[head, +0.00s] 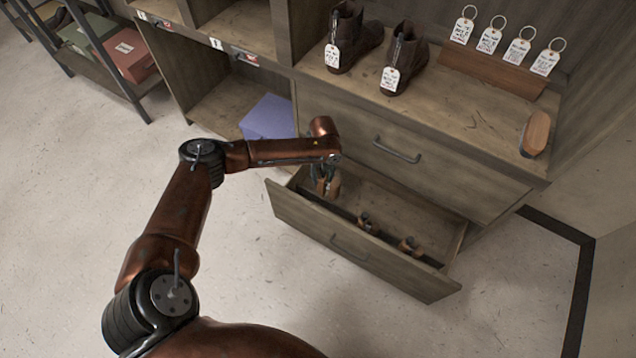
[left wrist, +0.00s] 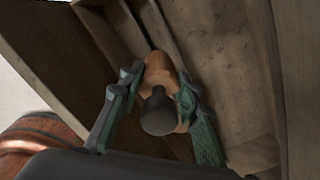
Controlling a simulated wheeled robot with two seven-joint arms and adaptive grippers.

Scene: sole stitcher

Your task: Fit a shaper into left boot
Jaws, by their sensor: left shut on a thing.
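My left gripper (head: 324,178) is over the left end of the open lower drawer (head: 352,249). In the left wrist view its green fingers (left wrist: 160,112) are closed on both sides of a wooden shaper with a dark round knob (left wrist: 159,113). In the head view the held shaper (head: 332,188) is partly hidden by the gripper and appears within the drawer. Two more shapers (head: 366,222) (head: 408,245) lie in the drawer to the right. The pair of dark brown boots stands on the counter, a left one (head: 352,38) and a right one (head: 404,62), each with a white tag. My right gripper is out of view.
A closed drawer (head: 400,165) is above the open one. A brush (head: 536,133) and a wooden rack with several tags (head: 490,72) are on the counter (head: 455,110). A purple box (head: 268,118) sits in the lower left cubby. The floor in front is clear.

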